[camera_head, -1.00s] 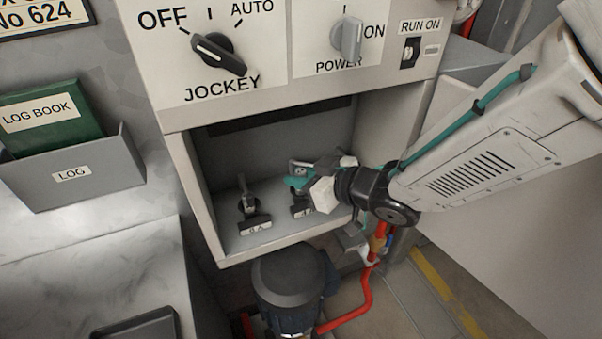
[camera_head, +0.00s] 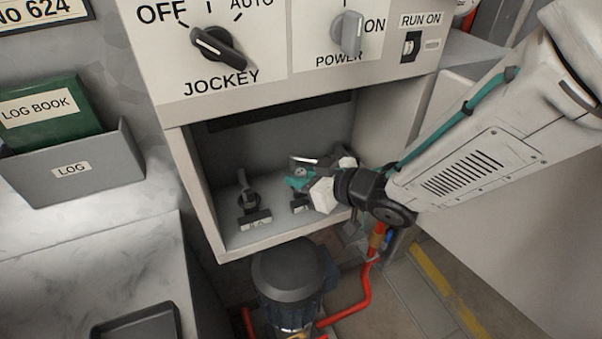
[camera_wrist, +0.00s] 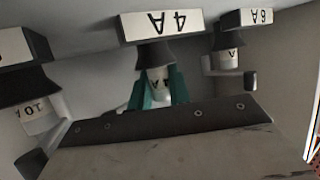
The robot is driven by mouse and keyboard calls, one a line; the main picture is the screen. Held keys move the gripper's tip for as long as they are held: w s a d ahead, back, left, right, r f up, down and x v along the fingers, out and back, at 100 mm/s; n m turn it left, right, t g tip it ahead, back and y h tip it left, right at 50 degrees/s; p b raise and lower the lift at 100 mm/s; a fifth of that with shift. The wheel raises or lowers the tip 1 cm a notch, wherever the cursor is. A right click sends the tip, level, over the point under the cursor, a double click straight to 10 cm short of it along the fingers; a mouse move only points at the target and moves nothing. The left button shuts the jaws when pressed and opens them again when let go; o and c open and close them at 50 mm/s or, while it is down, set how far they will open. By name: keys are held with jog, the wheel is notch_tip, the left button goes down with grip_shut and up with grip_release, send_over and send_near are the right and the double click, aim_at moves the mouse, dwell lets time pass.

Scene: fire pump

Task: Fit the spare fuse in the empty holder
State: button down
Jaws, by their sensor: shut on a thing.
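My gripper (camera_head: 299,175) reaches from the right into the open box below the control panel. In the wrist view its teal fingers (camera_wrist: 158,88) are shut on a white fuse (camera_wrist: 157,78) with a partly hidden marking. The fuse is in line with the black holder (camera_wrist: 155,53) behind the 4A label (camera_wrist: 162,25) and appears to meet it. How deep it sits, I cannot tell. The head view shows this holder's label (camera_head: 300,203) partly behind the gripper.
A 6A holder (camera_wrist: 229,42) with a white fuse stands to one side of the 4A holder. Another holder (camera_wrist: 25,85) with a fuse marked 10 stands on the other side. A dark tray (camera_head: 135,322) lies lower left.

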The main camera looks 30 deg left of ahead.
jog(key=shift+f, duration=0.1)
dwell(0.3)
jog(key=c, duration=1.2)
grip_release()
jog(key=v, duration=0.8)
jog(key=shift+f, duration=0.1)
